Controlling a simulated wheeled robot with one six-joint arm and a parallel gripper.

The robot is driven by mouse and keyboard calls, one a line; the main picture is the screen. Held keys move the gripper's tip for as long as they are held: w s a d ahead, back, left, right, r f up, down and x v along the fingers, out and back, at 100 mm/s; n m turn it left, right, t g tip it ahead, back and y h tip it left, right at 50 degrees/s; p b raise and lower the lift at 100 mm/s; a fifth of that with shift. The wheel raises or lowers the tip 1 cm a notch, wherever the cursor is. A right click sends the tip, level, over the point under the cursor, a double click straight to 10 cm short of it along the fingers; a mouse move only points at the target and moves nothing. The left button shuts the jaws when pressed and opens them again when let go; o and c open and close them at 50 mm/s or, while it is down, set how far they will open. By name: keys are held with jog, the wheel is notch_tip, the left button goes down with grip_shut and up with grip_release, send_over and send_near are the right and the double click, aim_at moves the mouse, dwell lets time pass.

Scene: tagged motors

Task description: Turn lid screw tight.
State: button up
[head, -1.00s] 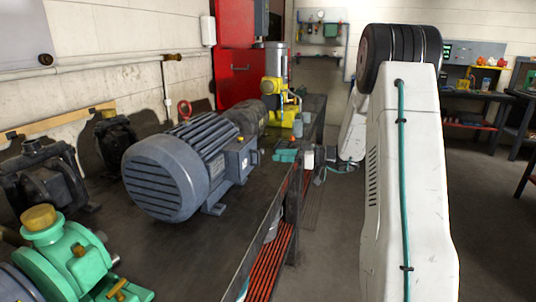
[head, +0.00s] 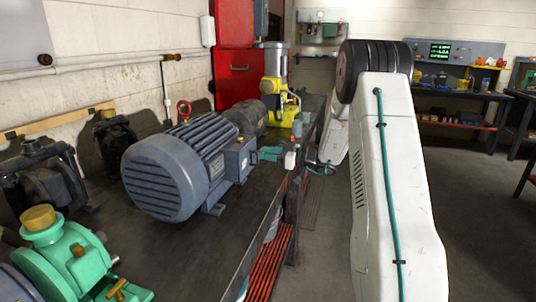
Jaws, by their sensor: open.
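A large blue-grey finned motor (head: 165,178) lies on the dark bench. A box with a lid (head: 239,157) sits on its right side, facing my arm. The lid screw is too small to make out. My gripper (head: 261,154), with teal parts, is small and distant at the right side of this box. It is open, and I see nothing held in it. Whether its fingertips touch the box or a screw, I cannot tell. My white arm (head: 395,190) fills the right of the view.
A green pump (head: 65,255) stands at the front left, with dark pumps (head: 42,175) along the wall. A yellow machine (head: 278,92) and a red cabinet (head: 235,65) stand behind the motor. Open floor lies right of the bench edge.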

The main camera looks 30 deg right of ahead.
grip_shut()
